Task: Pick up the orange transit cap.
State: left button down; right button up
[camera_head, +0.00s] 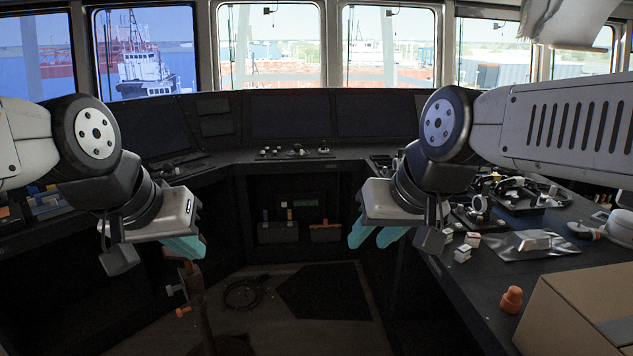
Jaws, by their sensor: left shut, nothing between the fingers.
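The orange transit cap (512,299) stands on the dark console top at the lower right, just left of the cardboard box. It is small, with a narrower upper part. My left gripper (186,247) hangs at the left with its teal fingers together and nothing between them. It is far from the cap. My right gripper (374,236) hangs near the middle, left of the right-hand console's edge. Its teal fingers are apart with a gap between them, and it is empty. The cap is to its lower right, well apart from it.
A cardboard box (585,305) fills the lower right corner beside the cap. A silver pouch (530,244), small white blocks (463,253) and various fittings lie farther back on the right console. The console surface left of the cap is clear. A coiled cable (243,294) lies on the floor.

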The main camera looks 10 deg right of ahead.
aim_at(512, 302)
jog(key=i+z, duration=0.35)
jog(key=i, duration=0.2)
jog(key=i+z, duration=0.3)
jog(key=i, duration=0.25)
jog(key=i+j+z, duration=0.2)
jog(key=i+z, duration=0.15)
jog(key=i, duration=0.2)
jog(key=k+j+z, duration=0.1)
jog(key=z, duration=0.4)
jog(key=k+j+z, duration=0.1)
jog(key=z, duration=0.4)
jog(key=k+z, duration=0.15)
jog(key=z, duration=0.35)
